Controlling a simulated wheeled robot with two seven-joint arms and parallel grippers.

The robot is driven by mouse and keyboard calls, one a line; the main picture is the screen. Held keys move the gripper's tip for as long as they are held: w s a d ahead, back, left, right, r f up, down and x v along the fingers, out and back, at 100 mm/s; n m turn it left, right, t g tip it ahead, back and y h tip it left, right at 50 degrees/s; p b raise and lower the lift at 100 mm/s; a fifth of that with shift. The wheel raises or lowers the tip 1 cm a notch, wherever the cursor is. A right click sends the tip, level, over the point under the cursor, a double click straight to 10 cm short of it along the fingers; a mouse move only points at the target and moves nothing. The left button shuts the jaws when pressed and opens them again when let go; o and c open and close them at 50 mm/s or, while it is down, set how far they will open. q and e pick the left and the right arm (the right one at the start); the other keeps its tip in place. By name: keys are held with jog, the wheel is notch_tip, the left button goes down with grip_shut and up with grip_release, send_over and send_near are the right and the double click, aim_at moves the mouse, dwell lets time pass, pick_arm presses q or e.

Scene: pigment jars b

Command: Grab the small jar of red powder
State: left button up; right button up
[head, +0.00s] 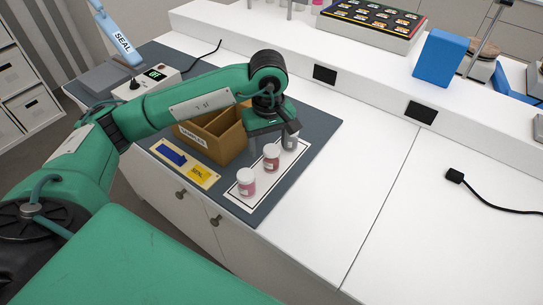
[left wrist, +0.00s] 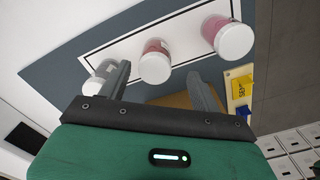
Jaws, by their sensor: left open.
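Three small white-lidded jars stand upright in a row on a white, black-bordered card (head: 236,196). The red powder jar (head: 271,158) is the middle one, with a pink jar (head: 246,182) nearer me and a grey jar (head: 290,140) farther back. My left gripper (head: 271,130) is open and empty above the far end of the row, partly covering the grey jar. In the left wrist view the red jar (left wrist: 155,66) appears between the finger directions, beyond the tips; one finger overlaps the grey jar (left wrist: 101,79). My right gripper is not in view.
A brown labelled box (head: 216,147) stands just left of the jars. A yellow-and-blue card (head: 186,164) lies before it on the dark mat (head: 322,133). A device with a green display (head: 152,79) is behind my arm.

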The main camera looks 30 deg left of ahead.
aim_at(272, 149)
pick_arm(q)
jog(key=f, duration=0.1)
jog(key=f+p, duration=0.1)
jog(key=f, duration=0.1)
jog(key=f+p, duration=0.1)
jog(key=f, duration=0.1)
jog(key=shift+w+d, duration=0.15)
jog(key=shift+w, duration=0.1)
jog(key=shift+f, duration=0.25)
jog(key=c, duration=1.1)
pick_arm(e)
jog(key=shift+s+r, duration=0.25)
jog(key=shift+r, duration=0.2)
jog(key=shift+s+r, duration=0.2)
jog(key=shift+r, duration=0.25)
